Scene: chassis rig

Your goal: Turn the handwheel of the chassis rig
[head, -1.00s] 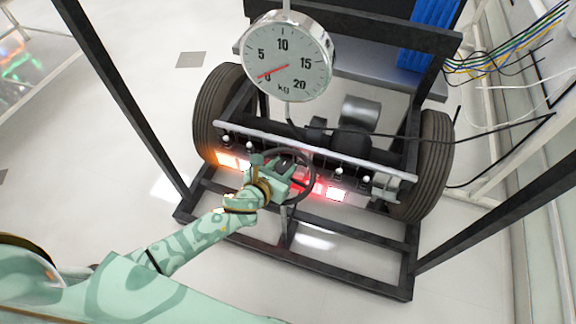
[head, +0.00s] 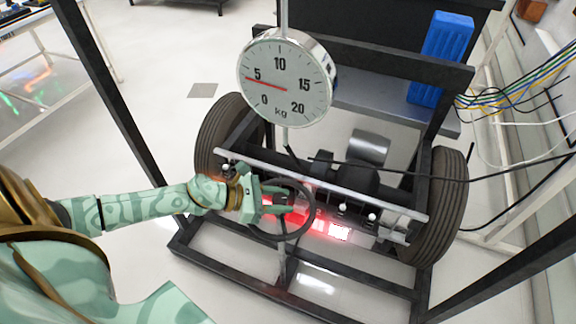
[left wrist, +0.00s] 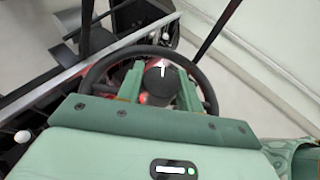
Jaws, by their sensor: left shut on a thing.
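The black handwheel (head: 313,212) sits at the front of the chassis rig (head: 290,168), in front of its axle. My left gripper (head: 284,198) reaches it from the left and is shut on the handwheel's middle. In the left wrist view, the fingers (left wrist: 158,92) lie on both sides of the dark round hub (left wrist: 157,78), inside the rim (left wrist: 97,70). A round dial gauge (head: 285,80) hangs above the rig, its red needle just below 5 kg. My right gripper is out of view.
The rig has a tyre on each side (head: 447,190) and a black floor frame (head: 225,262). Slanted black posts (head: 112,95) stand left and right. Cables (head: 510,105) hang at the right. A blue block (head: 442,55) is behind. Red lamps (head: 325,228) glow behind the wheel.

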